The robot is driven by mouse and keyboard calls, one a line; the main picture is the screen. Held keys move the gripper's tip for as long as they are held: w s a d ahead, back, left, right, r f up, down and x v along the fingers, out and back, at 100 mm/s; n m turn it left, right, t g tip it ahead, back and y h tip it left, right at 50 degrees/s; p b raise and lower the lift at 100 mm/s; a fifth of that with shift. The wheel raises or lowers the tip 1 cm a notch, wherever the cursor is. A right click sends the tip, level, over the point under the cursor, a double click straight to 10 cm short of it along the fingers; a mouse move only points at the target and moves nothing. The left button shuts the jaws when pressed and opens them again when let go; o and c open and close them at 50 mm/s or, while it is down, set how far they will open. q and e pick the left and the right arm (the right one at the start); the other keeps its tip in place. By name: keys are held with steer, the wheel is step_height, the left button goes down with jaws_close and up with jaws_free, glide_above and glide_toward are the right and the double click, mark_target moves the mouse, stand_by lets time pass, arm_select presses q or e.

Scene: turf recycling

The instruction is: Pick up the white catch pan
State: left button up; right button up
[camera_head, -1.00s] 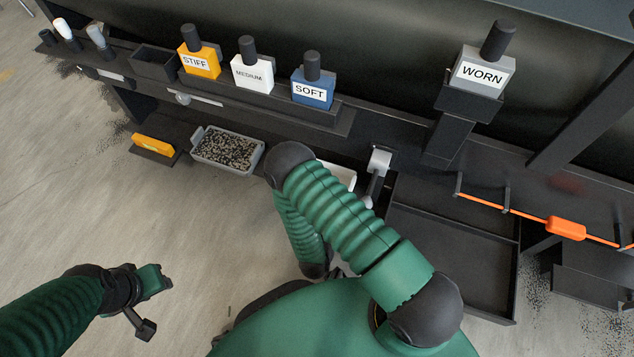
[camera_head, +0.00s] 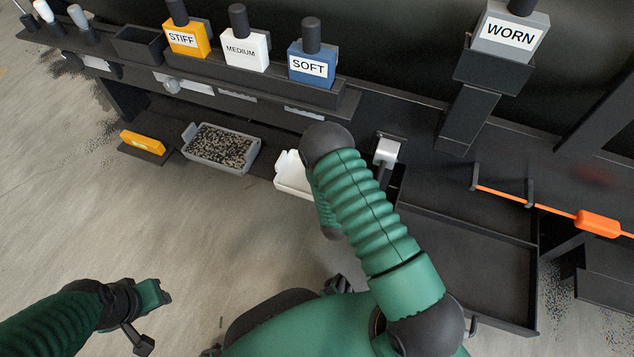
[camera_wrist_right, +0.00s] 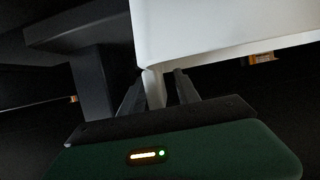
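The white catch pan (camera_head: 290,176) sits low at the foot of the dark bench in the head view, partly covered by my right arm. In the right wrist view the pan (camera_wrist_right: 225,28) fills the upper right, with a narrow white part reaching down from its near corner. My right gripper (camera_wrist_right: 158,90) has its two dark fingers spread on either side of that narrow part; a small gap shows at the right finger. The right gripper is hidden in the head view. My left gripper (camera_head: 156,320) is open and empty over the floor.
A grey tray of dark granules (camera_head: 222,148) and a yellow block (camera_head: 142,142) lie left of the pan. A white-headed bracket (camera_head: 387,152) stands right of it, beside a dark open tray (camera_head: 470,262). Labelled blocks line the shelf above. Floor at left is clear.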

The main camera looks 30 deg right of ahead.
jaws_close()
stand_by(1.3)
